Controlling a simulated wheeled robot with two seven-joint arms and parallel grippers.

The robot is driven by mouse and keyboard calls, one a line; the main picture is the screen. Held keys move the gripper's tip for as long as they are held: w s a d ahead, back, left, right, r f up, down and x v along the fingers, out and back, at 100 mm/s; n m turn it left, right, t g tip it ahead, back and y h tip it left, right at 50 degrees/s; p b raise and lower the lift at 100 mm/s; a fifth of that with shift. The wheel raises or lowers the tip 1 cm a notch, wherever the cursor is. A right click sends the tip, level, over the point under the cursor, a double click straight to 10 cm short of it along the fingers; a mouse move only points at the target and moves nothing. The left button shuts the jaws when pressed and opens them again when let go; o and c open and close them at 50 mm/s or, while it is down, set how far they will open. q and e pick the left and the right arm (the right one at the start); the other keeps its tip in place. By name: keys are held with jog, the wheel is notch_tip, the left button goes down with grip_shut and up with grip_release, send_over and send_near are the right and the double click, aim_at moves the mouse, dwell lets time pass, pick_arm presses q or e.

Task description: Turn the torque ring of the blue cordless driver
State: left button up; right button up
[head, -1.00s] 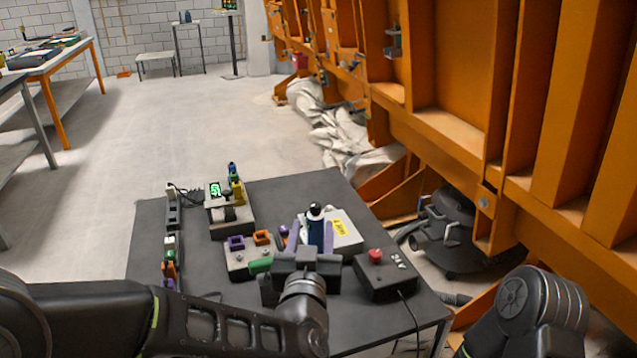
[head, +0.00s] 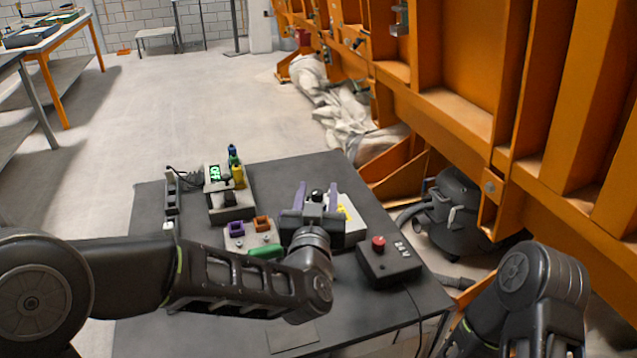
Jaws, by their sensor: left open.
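My left gripper (head: 317,192) is over the right part of the dark table, its two purple fingers apart and pointing away from me. A dark rounded top (head: 317,196) shows between the fingers; it looks like part of the blue driver, whose body is hidden behind the gripper. I cannot tell whether the fingers touch it. The torque ring cannot be made out. My right arm shows at the lower right, but its gripper is out of view.
A pale box (head: 354,226) with a yellow label stands just behind the gripper. A black box with a red button (head: 379,243) is to the right. A grey block (head: 250,240) with coloured parts is to the left. A device with a green display (head: 215,173) stands farther back. The table's (head: 150,212) left side is mostly clear.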

aim_at(318, 190)
pick_arm(q)
jog(key=w, duration=0.3)
jog(key=shift+w+d, duration=0.1)
jog(key=shift+c, duration=0.3)
grip_shut()
